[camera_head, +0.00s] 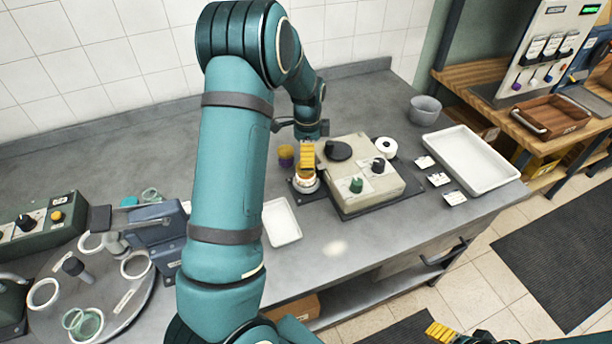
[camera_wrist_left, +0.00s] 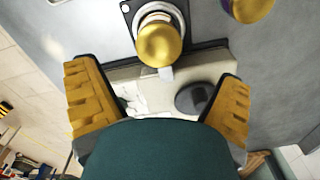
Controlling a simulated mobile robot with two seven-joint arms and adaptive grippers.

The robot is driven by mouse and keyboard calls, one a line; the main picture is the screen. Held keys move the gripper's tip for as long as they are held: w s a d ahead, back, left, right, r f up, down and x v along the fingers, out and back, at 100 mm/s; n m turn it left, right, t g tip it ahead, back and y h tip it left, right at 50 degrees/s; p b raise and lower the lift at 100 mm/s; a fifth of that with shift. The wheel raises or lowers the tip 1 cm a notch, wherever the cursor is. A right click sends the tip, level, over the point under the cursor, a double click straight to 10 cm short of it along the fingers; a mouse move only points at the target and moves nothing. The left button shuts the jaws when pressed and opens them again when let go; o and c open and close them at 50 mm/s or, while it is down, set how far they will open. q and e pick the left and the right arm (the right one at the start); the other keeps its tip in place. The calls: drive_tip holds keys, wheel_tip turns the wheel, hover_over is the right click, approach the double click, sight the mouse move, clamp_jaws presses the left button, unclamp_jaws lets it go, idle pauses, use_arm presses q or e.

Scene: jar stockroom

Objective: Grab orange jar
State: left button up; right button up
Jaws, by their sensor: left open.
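An orange jar with a gold lid (camera_head: 305,184) stands on a white round seat beside the beige device, partly hidden by my left gripper. In the left wrist view its gold lid (camera_wrist_left: 160,45) shows from above, beyond the fingertips. My left gripper (camera_head: 307,156) is over the jar in the head view. Its yellow-padded fingers (camera_wrist_left: 160,78) are wide apart with nothing held. A purple jar with a gold lid (camera_head: 286,153) stands just left of it, and also shows at the top of the left wrist view (camera_wrist_left: 250,8). My right gripper (camera_head: 440,332) shows only its yellow tip at the bottom edge.
The beige device (camera_head: 366,190) with green and black knobs stands right of the orange jar. A small white tray (camera_head: 281,222) lies in front. A large white tray (camera_head: 470,160) and a grey bowl (camera_head: 425,110) are further right. A round carousel (camera_head: 110,300) is at left.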

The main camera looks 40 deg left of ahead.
sight(306, 174)
use_arm(q)
drive_tip(key=shift+s+f, duration=0.1)
drive_tip(key=shift+f, duration=3.25)
drive_tip(key=c, duration=1.4)
